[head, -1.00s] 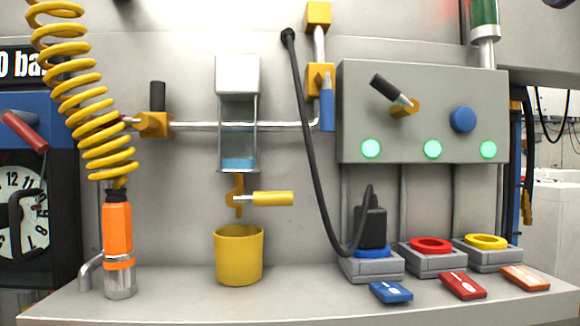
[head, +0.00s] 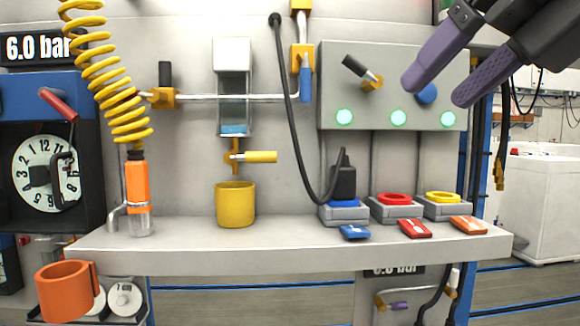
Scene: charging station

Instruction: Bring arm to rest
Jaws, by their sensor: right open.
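My right gripper (head: 432,80) comes in from the top right, in front of the grey control panel (head: 390,143). Its two purple-grey fingers are apart, with nothing between them. It covers part of the panel's right side and partly hides the blue knob (head: 427,95). Three round lights on the panel glow green. My left gripper does not show.
A shelf (head: 285,258) carries a yellow cup (head: 235,205), an orange tool (head: 138,190) on a yellow coiled hose (head: 110,80), and a black plug (head: 343,180) in the blue socket. Red (head: 395,199) and yellow (head: 443,198) sockets stand beside it. An orange mug (head: 66,290) is lower left.

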